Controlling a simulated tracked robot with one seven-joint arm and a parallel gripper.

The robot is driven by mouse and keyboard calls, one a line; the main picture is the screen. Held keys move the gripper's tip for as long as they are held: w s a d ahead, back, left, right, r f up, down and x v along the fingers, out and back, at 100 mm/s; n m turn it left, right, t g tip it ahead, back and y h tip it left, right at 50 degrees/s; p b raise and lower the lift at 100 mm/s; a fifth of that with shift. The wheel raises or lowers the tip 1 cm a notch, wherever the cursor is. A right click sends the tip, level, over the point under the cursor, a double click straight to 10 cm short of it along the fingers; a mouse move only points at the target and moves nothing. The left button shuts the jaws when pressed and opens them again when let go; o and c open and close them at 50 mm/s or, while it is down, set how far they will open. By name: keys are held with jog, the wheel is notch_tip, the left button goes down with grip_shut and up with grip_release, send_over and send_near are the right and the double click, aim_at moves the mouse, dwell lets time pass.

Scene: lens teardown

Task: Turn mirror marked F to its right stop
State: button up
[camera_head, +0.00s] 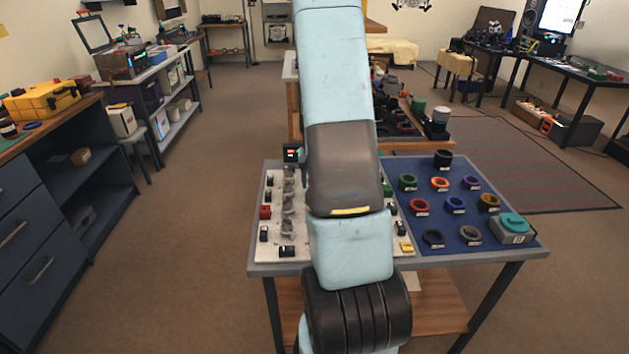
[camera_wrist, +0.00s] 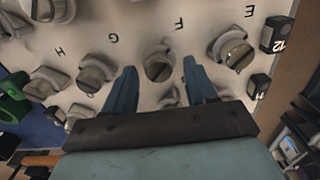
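The mirror marked F (camera_wrist: 159,72) is a grey round knob with a slot-like line across its top, on the pale panel (camera_wrist: 140,20). Its letter F is printed just above it in the wrist view, upside down. My gripper (camera_wrist: 159,66) is open, with one blue finger on each side of this knob. A gap shows between the knob and each finger; I cannot tell the height of the fingertips over the panel. In the head view my arm hides the gripper and the middle of the panel (camera_head: 271,240).
Similar knobs marked G (camera_wrist: 95,72) and H (camera_wrist: 47,82) stand to the left, E (camera_wrist: 230,47) to the right. Black blocks (camera_wrist: 275,33) line the right edge. A blue mat (camera_head: 425,235) with coloured rings and a teal-topped box (camera_head: 513,228) lies right of the panel.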

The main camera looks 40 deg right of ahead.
jog(key=shift+r, duration=0.1)
notch_tip(320, 180, up, 14)
jog(key=shift+f, duration=0.25)
dwell(0.5)
dwell(0.4)
jog(key=s+a+r+n+t, duration=0.1)
jog(key=s+a+r+n, duration=0.15)
jog(key=a+r, duration=0.45)
jog(key=s+a+r+n+t, duration=0.1)
jog(key=s+a+r+t, duration=0.1)
jog(key=s+a+r, duration=0.35)
jog(key=s+a+r+n+t, duration=0.2)
jog(key=s+a+r, duration=0.3)
jog(key=s+a, duration=0.8)
jog(key=shift+a+r+n+t, duration=0.2)
jog(key=shift+a+n+t, duration=0.1)
jog(key=shift+a+n, duration=0.35)
